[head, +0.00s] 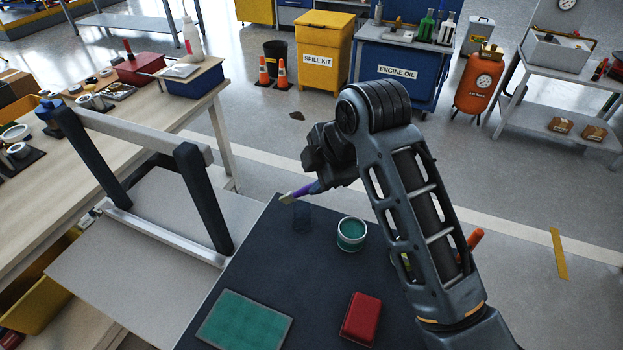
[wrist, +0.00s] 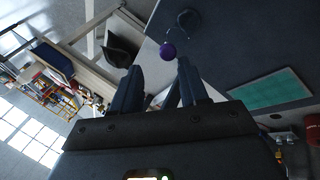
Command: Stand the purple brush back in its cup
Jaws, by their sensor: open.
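The purple brush (head: 307,190) shows in the head view beside my gripper (head: 316,176), tilted, with its pale tip (head: 287,198) toward the left. In the wrist view, a round purple end (wrist: 168,50) shows just beyond and between the fingertips of my gripper (wrist: 160,72). The fingers are apart, and I see no clear contact with the brush. A small dark, see-through cup (head: 303,219) stands on the dark tabletop below the brush. What looks like this cup also shows in the wrist view (wrist: 188,20). My gripper hides part of the brush in the head view.
On the dark tabletop (head: 265,262) are a green-filled tin (head: 352,234), a green mat (head: 244,323) and a red box (head: 361,319). A grey and black frame (head: 205,200) stands left. Behind my arm, an orange handle (head: 474,240) is partly hidden.

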